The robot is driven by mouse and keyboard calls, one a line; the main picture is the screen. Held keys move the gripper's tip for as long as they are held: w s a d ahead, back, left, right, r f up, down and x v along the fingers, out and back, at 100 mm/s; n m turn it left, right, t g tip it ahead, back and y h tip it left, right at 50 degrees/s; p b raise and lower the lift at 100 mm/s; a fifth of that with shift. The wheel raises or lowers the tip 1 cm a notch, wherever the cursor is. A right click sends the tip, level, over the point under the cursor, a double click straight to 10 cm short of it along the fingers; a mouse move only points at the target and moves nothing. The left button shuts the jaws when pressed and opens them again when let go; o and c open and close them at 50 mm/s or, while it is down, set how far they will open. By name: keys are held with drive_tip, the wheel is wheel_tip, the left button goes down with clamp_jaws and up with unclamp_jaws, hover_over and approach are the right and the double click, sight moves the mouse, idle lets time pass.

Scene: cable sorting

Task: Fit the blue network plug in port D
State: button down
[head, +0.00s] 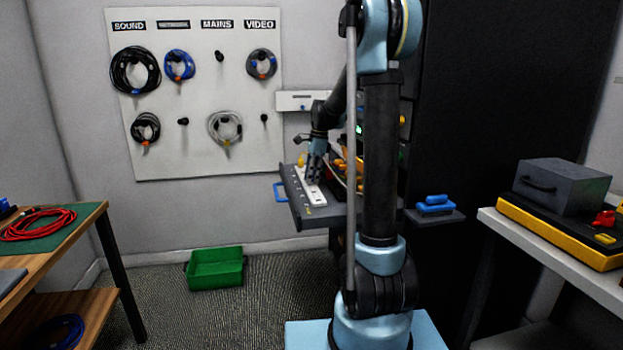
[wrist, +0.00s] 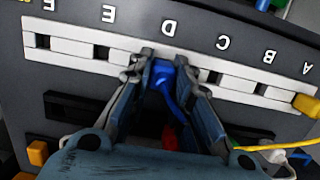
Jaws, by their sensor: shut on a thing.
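My gripper (wrist: 165,62) is shut on the blue network plug (wrist: 163,70), whose blue cable runs back between the fingers. The plug is at the white port strip (wrist: 70,47), just below the upside-down letter D in the wrist view. The fingers and the plug hide port D, so I cannot tell whether the plug is inside it or only against it. Open dark ports show on either side, under E and C. In the head view my gripper (head: 316,172) reaches down to the strip (head: 313,197) on the pulled-out grey shelf (head: 318,215); the plug is too small to make out there.
A yellow plug (wrist: 306,104) sits at port A, and a yellow cable (wrist: 265,148) trails near the right finger. A wall board (head: 190,95) holds coiled cables. A green crate (head: 215,268) stands on the floor. Tables flank both sides.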

drive_tip(key=shift+f, duration=0.3)
drive_tip(key=c, duration=1.4)
unclamp_jaws()
drive_tip(key=shift+o, duration=0.2)
drive_tip(key=o, duration=0.5)
drive_tip(key=shift+r, duration=0.1)
drive_tip(key=shift+r, duration=3.45)
